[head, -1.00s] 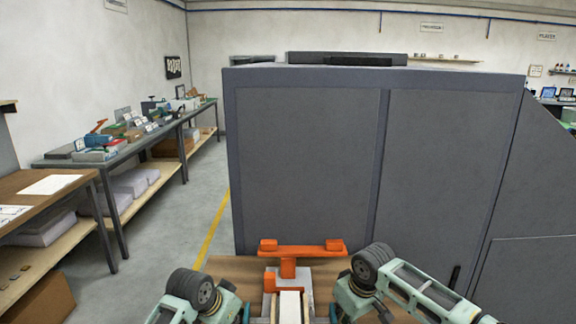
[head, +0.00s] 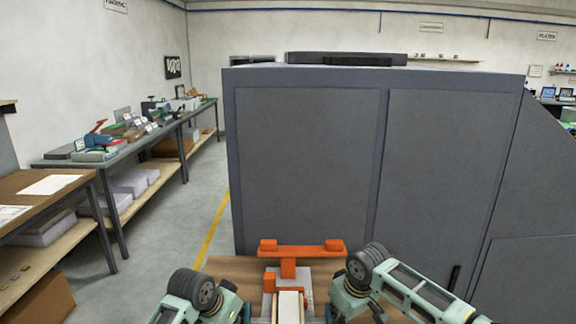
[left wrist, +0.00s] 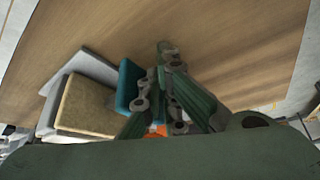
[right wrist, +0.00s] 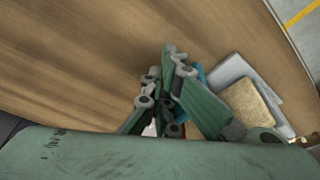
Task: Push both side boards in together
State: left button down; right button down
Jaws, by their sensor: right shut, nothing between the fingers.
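The left teal side board (head: 247,313) and right teal side board (head: 328,312) show as thin upright edges on either side of a pale block (head: 289,304) with grey sides. The left board also shows in the left wrist view (left wrist: 128,84), and the right board, partly hidden by the fingers, in the right wrist view (right wrist: 200,76). My left gripper (left wrist: 167,52) looks shut beside the left board. My right gripper (right wrist: 172,54) is shut and empty beside the right board. Contact with either board cannot be told. In the head view the fingertips are mostly out of sight.
An orange bracket (head: 300,252) stands just behind the block on the wooden table (head: 230,268). A large grey cabinet (head: 310,150) rises close behind the table. A workbench with tools (head: 120,150) stands to the left. The tabletop on each gripper's outer side is bare.

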jog(key=shift+a+r, duration=0.1)
pick_arm(q)
jog(key=shift+a+r, duration=0.35)
jog(key=shift+a, duration=0.5)
jog(key=shift+a+r, duration=0.3)
jog(key=shift+a, duration=0.5)
jog(key=shift+a+r, duration=0.35)
jog(key=shift+a, duration=0.5)
pick_arm(e)
jog(key=shift+d+r, duration=0.3)
jog(key=shift+d, duration=0.55)
jog(key=shift+d+r, duration=0.3)
jog(key=shift+d, duration=0.55)
jog(key=shift+d+r, duration=0.3)
jog(key=shift+d, duration=0.55)
